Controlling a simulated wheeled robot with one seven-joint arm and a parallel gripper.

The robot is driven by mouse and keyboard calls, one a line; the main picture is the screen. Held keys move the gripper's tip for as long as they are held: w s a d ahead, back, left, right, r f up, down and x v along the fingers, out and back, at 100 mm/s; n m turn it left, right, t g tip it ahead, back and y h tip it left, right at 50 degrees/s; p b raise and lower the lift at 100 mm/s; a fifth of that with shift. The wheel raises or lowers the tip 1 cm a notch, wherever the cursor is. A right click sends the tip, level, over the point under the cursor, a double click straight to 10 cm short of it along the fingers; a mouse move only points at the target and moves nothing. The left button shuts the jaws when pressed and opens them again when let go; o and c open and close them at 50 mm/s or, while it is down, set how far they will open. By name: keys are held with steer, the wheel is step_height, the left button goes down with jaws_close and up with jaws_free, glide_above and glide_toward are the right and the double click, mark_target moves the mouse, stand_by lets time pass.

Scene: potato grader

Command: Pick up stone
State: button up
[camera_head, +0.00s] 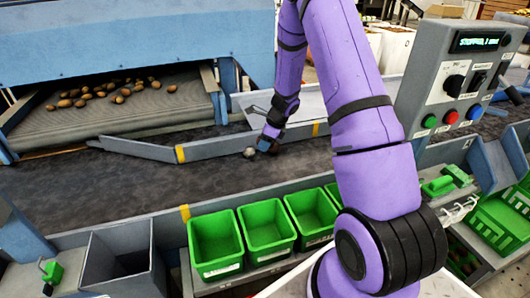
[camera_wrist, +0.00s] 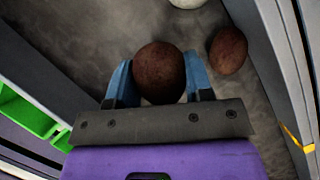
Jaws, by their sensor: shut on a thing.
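In the wrist view a brown, rounded, potato-like lump (camera_wrist: 159,70) sits between the blue fingers of my gripper (camera_wrist: 160,82), which is shut on it. A second brown lump (camera_wrist: 228,51) lies on the belt to the right of the fingers, apart from them. A pale, stone-like lump (camera_wrist: 187,2) is cut off by the top edge of the wrist view. In the head view a pale grey lump (camera_head: 249,152) lies on the dark belt just left of my gripper (camera_head: 265,146), whose jaws are mostly hidden there.
The dark belt (camera_head: 130,185) is mostly clear, with a slanted grey guide rail (camera_head: 140,150) behind it. Many brown potatoes (camera_head: 120,92) lie on the upper conveyor. Green bins (camera_head: 215,243) and a grey bin (camera_head: 117,265) line the front edge. A control box (camera_head: 455,80) stands right.

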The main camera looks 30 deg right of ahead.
mark_target(262, 179)
steer(key=shift+r, duration=0.95)
steer(key=a+f+n+g, duration=0.1)
steer(key=a+n+g, duration=0.1)
steer(key=a+n, duration=0.2)
steer(key=s+a+f+n+g, duration=0.1)
steer(key=a+n, duration=0.4)
steer(key=n, duration=0.6)
steer(key=a+f+n+g+h, duration=0.1)
steer(key=a+f+n+g, duration=0.2)
steer(key=n, duration=0.4)
steer(key=shift+s+a+g, duration=0.25)
steer(key=shift+a+g, duration=0.45)
steer(key=shift+a, duration=0.25)
steer(key=n+h, duration=0.1)
steer(key=n, duration=0.1)
steer(key=a+n, duration=0.1)
steer(key=n, duration=0.1)
steer(key=shift+s+a+f+h, duration=0.15)
steer(key=shift+s+f+h, duration=0.05)
steer(key=shift+h, duration=0.2)
steer(key=shift+a+n, duration=0.1)
steer(key=shift+n, duration=0.5)
